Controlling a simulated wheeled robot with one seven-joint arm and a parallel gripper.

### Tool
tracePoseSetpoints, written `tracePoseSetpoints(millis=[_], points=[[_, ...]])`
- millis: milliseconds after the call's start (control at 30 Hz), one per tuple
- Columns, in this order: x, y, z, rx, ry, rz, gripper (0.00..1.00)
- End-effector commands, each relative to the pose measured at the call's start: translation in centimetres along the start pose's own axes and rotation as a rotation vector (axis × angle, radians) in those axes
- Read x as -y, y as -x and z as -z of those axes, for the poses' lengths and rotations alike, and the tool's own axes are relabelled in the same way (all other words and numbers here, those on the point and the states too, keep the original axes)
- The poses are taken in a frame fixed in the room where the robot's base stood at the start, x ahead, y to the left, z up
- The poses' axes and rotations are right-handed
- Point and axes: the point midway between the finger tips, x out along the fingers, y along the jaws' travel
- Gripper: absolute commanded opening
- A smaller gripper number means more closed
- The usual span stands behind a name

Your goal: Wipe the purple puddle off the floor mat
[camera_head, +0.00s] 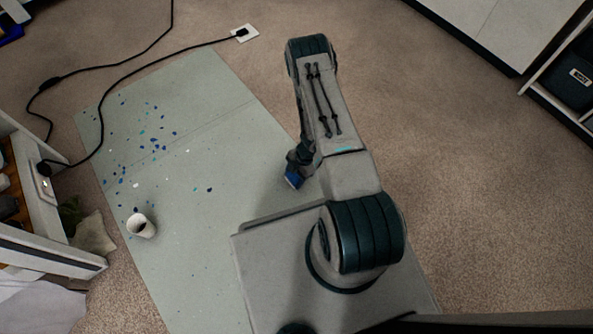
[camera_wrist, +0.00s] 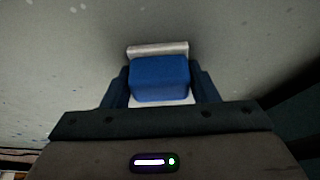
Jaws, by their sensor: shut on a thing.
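The grey-green floor mat (camera_head: 200,250) lies under and to the left of my arm in the head view. Blue, teal and white specks are scattered over its upper left part. I cannot make out a purple puddle on it in either view; my arm and base hide part of the mat. My gripper (camera_wrist: 160,88) is shut on a blue block (camera_wrist: 160,72) with a pale strip along its far edge and white below it. The block also shows low over the mat in the head view (camera_head: 293,180). I cannot tell whether it touches the mat.
A white cup (camera_head: 141,227) stands on the mat's left side. A black cable (camera_head: 130,66) runs from a white floor socket plate (camera_head: 245,33) across the mat's upper left corner. Shelving (camera_head: 50,252) stands at the left, a dark bin (camera_head: 572,78) at the upper right. Carpet lies between.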

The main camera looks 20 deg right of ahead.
Motion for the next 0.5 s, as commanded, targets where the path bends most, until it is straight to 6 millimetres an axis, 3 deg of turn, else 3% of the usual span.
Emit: tracePoseSetpoints(millis=[100, 233, 500], points=[[0.3, 0.1, 0.0, 0.000, 0.004, 0.002, 0.35], [0.1, 2.6, 1.2, 0.001, 0.009, 0.002, 0.35], [0.2, 4.7, 2.3, 0.000, 0.011, 0.004, 0.35]])
